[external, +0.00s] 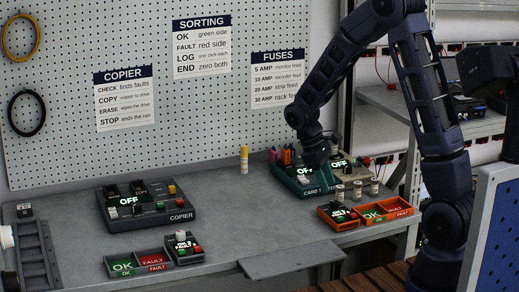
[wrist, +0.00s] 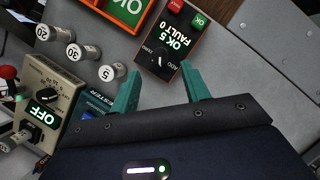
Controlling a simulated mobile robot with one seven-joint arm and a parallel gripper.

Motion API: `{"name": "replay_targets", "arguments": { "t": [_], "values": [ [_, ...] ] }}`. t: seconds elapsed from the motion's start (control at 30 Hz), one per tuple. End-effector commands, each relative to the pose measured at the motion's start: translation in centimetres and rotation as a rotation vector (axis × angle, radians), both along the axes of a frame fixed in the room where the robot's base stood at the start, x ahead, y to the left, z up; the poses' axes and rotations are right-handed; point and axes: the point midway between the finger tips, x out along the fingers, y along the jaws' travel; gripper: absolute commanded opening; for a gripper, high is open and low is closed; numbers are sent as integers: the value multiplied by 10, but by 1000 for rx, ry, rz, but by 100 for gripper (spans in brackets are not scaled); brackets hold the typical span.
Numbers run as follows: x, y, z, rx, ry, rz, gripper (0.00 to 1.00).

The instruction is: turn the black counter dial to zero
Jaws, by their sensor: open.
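A counter with an orange edge (wrist: 173,40) shows in the wrist view, its display reading OK 5, FAULT 0. A second, dark grey counter (external: 183,247) stands at the front of the bench. My gripper (wrist: 160,70) is open and empty, its teal fingers apart. In the external view my gripper (external: 317,158) is over the teal card tester (external: 300,180), behind the orange-edged counter.
An orange OK/FAULT tray (external: 372,216) adjoins the counter on its right. Several white fuses (wrist: 87,54) stand behind it, near a beige tester (wrist: 45,110). The copier (external: 150,205) and a grey tray (external: 137,264) are farther left. The middle of the bench is clear.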

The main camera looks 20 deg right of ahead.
Motion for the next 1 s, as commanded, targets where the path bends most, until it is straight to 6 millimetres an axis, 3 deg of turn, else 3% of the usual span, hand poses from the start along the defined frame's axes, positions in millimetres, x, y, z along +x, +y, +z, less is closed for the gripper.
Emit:
{"name": "replay_targets", "arguments": {
  "t": [0.3,0.8,1.0],
  "values": [
    [-14,-13,-44,-1,3,-2,46],
    [-17,-17,-56,0,0,-1,46],
    [-17,-16,-56,0,0,-1,7]
  ]
}}
